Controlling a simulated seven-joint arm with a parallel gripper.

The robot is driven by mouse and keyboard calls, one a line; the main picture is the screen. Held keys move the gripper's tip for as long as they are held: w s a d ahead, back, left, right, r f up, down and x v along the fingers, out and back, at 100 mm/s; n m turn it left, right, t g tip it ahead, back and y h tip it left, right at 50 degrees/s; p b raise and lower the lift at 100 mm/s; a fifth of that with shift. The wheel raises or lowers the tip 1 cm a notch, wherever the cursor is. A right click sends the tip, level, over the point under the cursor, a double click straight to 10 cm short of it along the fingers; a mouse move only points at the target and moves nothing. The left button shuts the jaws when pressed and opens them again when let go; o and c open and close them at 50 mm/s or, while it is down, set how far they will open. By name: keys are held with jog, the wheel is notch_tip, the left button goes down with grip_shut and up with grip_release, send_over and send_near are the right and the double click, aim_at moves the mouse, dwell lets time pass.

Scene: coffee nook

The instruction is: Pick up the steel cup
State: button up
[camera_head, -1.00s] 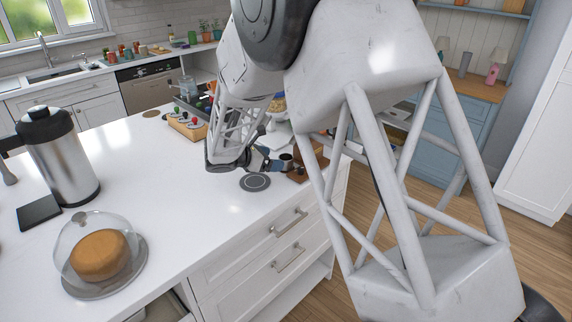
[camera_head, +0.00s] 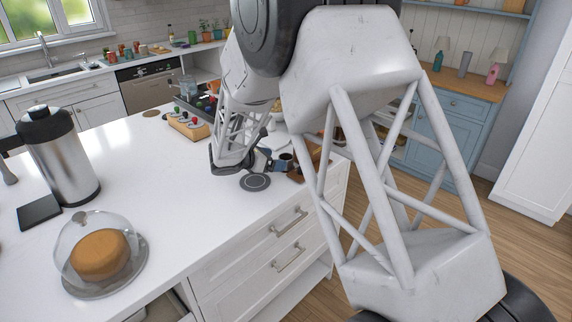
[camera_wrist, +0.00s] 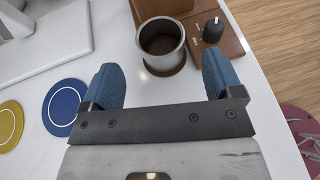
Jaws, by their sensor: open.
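The steel cup (camera_wrist: 160,42) stands upright on a brown round coaster (camera_wrist: 166,68) near the counter's edge in the wrist view. It looks empty, with a dark inside. In the head view the cup (camera_head: 286,157) is small and partly hidden by my arm. My gripper (camera_wrist: 163,78) is open, its two blue fingers pointing toward the cup, one to each side and just short of it. Nothing is between the fingers.
A brown wooden block with a dark knob (camera_wrist: 213,31) stands right of the cup. A blue disc (camera_wrist: 65,102) and a yellow disc (camera_wrist: 8,125) lie left. A grey disc (camera_head: 255,182) lies near my gripper. A cake under a dome (camera_head: 100,253) and a steel flask (camera_head: 62,160) stand farther left.

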aim_at(285, 158)
jog(key=shift+d, duration=0.15)
jog(key=shift+x, duration=2.5)
jog(key=shift+r, duration=0.15)
jog(key=shift+c, duration=0.5)
jog(key=c, duration=1)
jog(key=shift+r, duration=0.1)
